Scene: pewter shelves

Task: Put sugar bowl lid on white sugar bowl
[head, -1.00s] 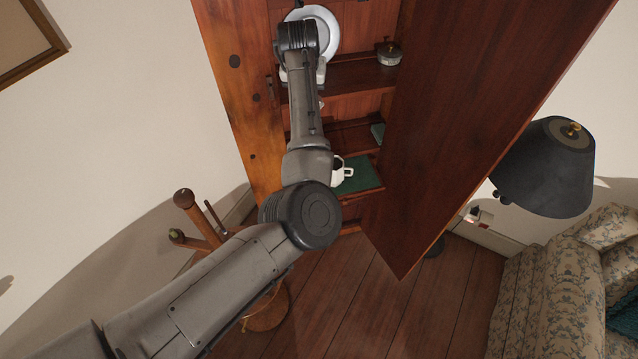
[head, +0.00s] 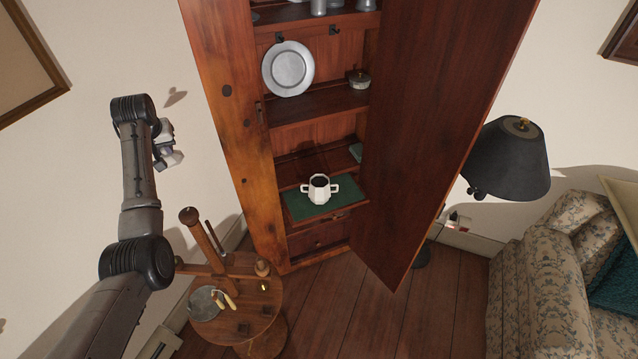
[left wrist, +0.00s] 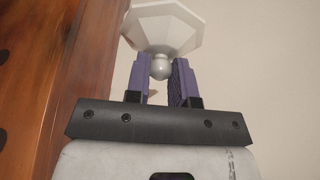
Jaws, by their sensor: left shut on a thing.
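The white sugar bowl (head: 309,189) stands upright and open on a green mat (head: 297,208) on the cabinet's low shelf, in the head view. It has two handles and a dark inside. My left gripper (head: 168,155) is left of the cabinet, in front of the pale wall, well apart from the bowl. In the left wrist view the left gripper (left wrist: 161,72) is shut on the round knob of the white, faceted sugar bowl lid (left wrist: 165,28). The lid is hard to make out in the head view. My right gripper is not in view.
The cabinet's open door (head: 440,110) stands to the right of its shelves. A pewter plate (head: 288,69) and a small lidded pot (head: 359,79) are on the shelf above. A round wooden stand (head: 265,300) with tools is at lower left. A lamp (head: 508,160) is at right.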

